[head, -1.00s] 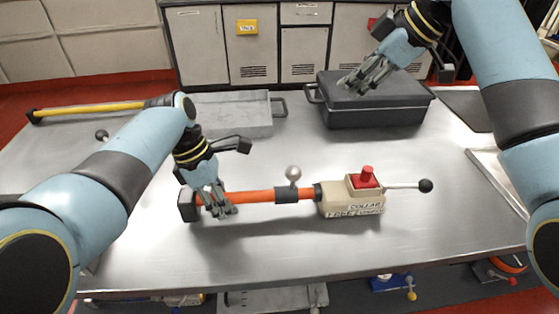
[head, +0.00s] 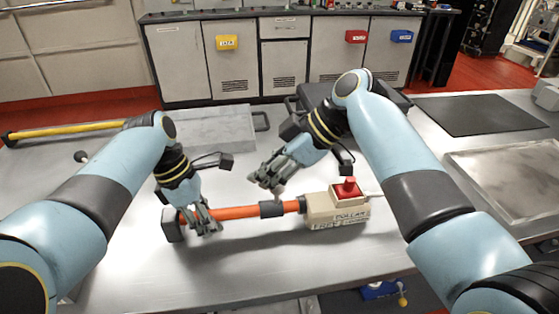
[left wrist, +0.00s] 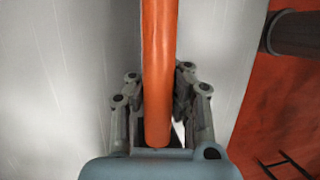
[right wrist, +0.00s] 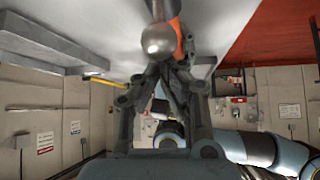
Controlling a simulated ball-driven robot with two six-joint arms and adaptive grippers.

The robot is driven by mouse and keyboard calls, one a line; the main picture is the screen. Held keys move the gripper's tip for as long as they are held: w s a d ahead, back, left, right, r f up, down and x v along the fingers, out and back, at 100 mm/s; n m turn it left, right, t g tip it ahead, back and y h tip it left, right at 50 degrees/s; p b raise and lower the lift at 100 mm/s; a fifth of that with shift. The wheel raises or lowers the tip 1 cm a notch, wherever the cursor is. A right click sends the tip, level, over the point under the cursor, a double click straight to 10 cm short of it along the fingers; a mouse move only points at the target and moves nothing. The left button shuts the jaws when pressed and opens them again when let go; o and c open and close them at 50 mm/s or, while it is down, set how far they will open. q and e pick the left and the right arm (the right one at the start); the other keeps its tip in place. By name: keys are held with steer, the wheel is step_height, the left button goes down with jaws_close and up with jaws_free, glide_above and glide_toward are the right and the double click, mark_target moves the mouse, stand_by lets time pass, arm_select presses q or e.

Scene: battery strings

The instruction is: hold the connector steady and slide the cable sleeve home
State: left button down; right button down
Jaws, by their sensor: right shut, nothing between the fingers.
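An orange cable (head: 236,212) lies along the table, with a dark block (head: 172,226) at its left end. My left gripper (head: 205,225) is shut on the cable near that block; in the left wrist view, its fingers (left wrist: 158,100) press both sides. A dark sleeve (head: 271,209) sits on the cable, apart from the beige connector (head: 335,209) with its red button (head: 347,187). My right gripper (head: 265,183) is shut and empty just above the sleeve. In the right wrist view, the sleeve's ball knob (right wrist: 159,39) is just beyond the closed fingertips (right wrist: 160,68).
A grey tray (head: 215,128) and a dark case (head: 390,97) stand behind, the case partly hidden by my right arm. A yellow bar (head: 75,130) lies at back left. A dark mat (head: 480,115) and metal tray (head: 515,180) lie at right. The front table is clear.

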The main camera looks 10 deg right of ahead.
arm_select(q)
steer(key=shift+w+r, duration=0.1)
arm_select(e)
steer(key=shift+a+f, duration=0.25)
steer(key=shift+f, duration=0.15)
steer(key=d, duration=0.5)
arm_select(q)
steer(key=shift+a, duration=0.1)
arm_select(e)
steer(key=shift+d, duration=0.1)
steer(key=v, duration=1)
arm_select(q)
steer(key=c, duration=1.4)
jaws_free()
steer(key=shift+o, duration=0.2)
